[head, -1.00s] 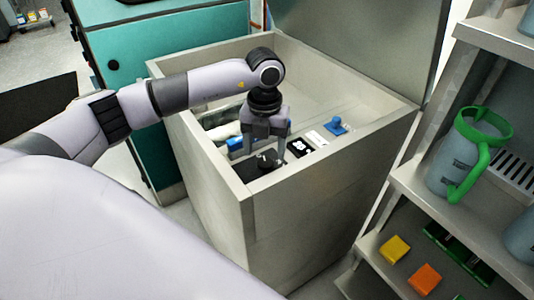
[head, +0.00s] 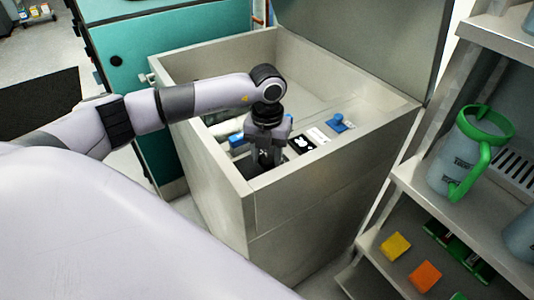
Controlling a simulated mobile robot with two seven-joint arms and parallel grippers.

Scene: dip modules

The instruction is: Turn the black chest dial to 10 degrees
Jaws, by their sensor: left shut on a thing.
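The black chest dial (head: 265,160) sits on the panel inside the open grey chest (head: 275,210), near its front left corner. My left gripper (head: 267,152) points down from above and is shut on the dial. The fingers cover much of the dial, so its angle and markings cannot be read. My right gripper is not in view.
A blue knob (head: 338,122) and a black-and-white label (head: 302,144) lie right of the gripper inside the chest. The raised lid (head: 365,45) stands behind. A shelf at the right holds a green-handled jug (head: 455,165), with yellow (head: 396,246) and orange (head: 425,277) blocks below.

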